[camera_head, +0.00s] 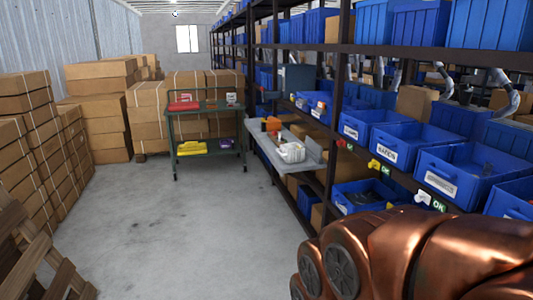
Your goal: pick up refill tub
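I cannot tell for certain which thing is the refill tub. A white, rounded tub-like item (290,152) sits on the grey side shelf (268,147) in the middle of the head view. A red container (183,102) stands on the top of the green cart (209,112), and a yellow one (192,148) on its lower shelf. My gripper is not in view. A copper-coloured form, which looks like part of my arm, fills the bottom right and hides the lower part of the rack there.
A dark rack with blue bins (368,125) runs along the right. Stacked cardboard boxes (25,93) line the left and back (146,105). Wooden pallets (38,255) lean at the lower left. An orange item (271,124) sits on the grey shelf. The concrete floor (185,225) between is clear.

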